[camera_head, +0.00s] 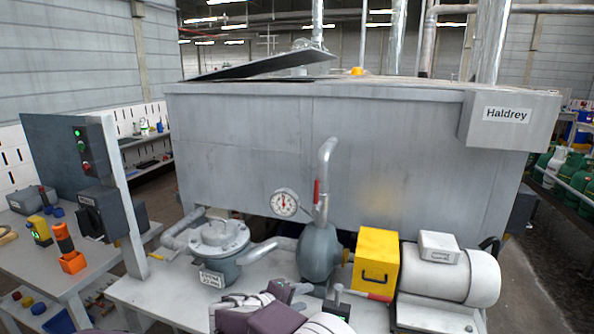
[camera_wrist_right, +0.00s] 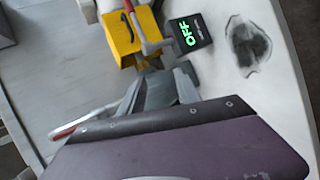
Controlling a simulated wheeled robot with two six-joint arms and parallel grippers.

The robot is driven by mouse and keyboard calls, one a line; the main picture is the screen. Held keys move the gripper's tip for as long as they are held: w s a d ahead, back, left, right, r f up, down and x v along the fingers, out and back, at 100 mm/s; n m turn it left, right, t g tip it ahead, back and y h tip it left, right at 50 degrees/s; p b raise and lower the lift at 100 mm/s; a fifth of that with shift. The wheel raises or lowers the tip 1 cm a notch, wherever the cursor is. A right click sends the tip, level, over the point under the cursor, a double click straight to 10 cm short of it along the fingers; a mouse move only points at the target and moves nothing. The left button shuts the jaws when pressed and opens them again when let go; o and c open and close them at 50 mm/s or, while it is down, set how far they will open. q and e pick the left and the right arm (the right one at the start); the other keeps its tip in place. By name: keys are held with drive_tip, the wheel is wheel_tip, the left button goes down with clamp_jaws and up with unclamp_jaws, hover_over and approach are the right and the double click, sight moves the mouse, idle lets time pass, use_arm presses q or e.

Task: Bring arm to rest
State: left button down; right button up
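My right arm comes in at the bottom of the head view, with its purple and pale links in front of the pump bench. Its gripper (camera_head: 298,288) is low, in front of the grey pump. In the right wrist view, the dark fingers (camera_wrist_right: 160,78) show beyond the purple wrist and seem to hold nothing. Whether they are apart or together is unclear. Beyond them are a yellow box (camera_wrist_right: 120,40), a red-handled lever (camera_wrist_right: 137,22) and a black display (camera_wrist_right: 188,35) reading OFF in green. My left gripper is out of view.
A pale bench (camera_head: 150,295) carries the yellow box (camera_head: 376,258), a grey pump (camera_head: 318,252), a lidded filter pot (camera_head: 219,245) and a white motor (camera_head: 455,275). A large grey tank (camera_head: 250,150) stands behind. A side table (camera_head: 85,262) holds orange and yellow tools at left.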

drive_tip(key=w+d+r+m+g+h+p, duration=0.1)
drive_tip(key=d+r+m, duration=0.15)
drive_tip(key=d, duration=0.35)
drive_tip(key=w+d+r+m+g, duration=0.1)
drive_tip(key=d+r, duration=0.2)
drive_tip(key=d, duration=0.3)
drive_tip(key=s+d+m+g+p, duration=0.1)
drive_tip(key=s+d+m+g, duration=0.25)
drive_tip(key=s+d, duration=0.6)
drive_tip(key=s+d+f+m+g+y+p, duration=0.1)
drive_tip(key=s+d+f+g+y, duration=0.15)
drive_tip(key=s, duration=0.35)
drive_tip(key=s+d+f+m+g+y, duration=0.1)
drive_tip(key=s+f+y, duration=0.25)
drive_tip(key=s, duration=0.25)
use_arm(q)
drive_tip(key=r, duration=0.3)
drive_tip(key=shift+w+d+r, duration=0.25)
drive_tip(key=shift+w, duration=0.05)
use_arm(e)
drive_tip(key=s+a+f+y, duration=0.3)
drive_tip(key=s+a+f, duration=0.2)
drive_tip(key=a, duration=0.2)
drive_tip(key=shift+a+f+m+t+y, duration=0.15)
drive_tip(key=shift+a+m+t+y, duration=0.15)
drive_tip(key=shift+a+t, duration=0.1)
drive_tip(key=shift+s, duration=0.15)
